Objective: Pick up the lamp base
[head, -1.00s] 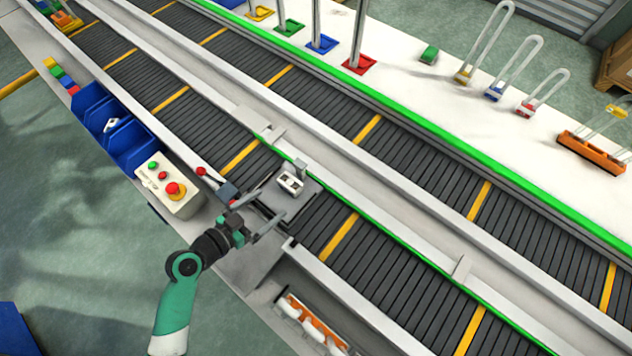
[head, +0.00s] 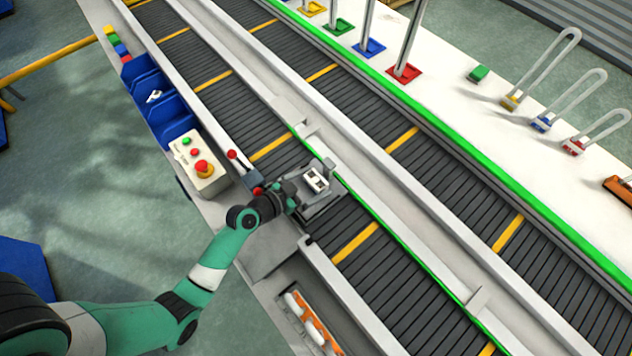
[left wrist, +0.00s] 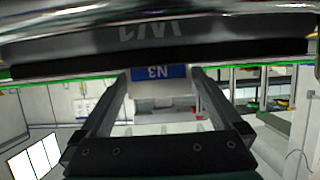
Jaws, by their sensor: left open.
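A small white block with dark openings in its top (head: 316,180), which looks like the lamp base, sits on a grey fixture (head: 322,206) at the near conveyor. My left gripper (head: 307,191) is open and close beside the block, reaching in from the left. In the left wrist view, a white block with a blue "N3" label (left wrist: 160,73), upside down, shows between the two spread fingers (left wrist: 155,100). It seems to be the same block. I cannot tell whether the fingers touch it. My right gripper is in neither view.
A control box (head: 201,168) with a red button and blue bins (head: 160,101) stand left of the fixture. A red-knobbed lever (head: 236,160) is close to my left gripper. A tray with white and orange parts (head: 312,322) is below.

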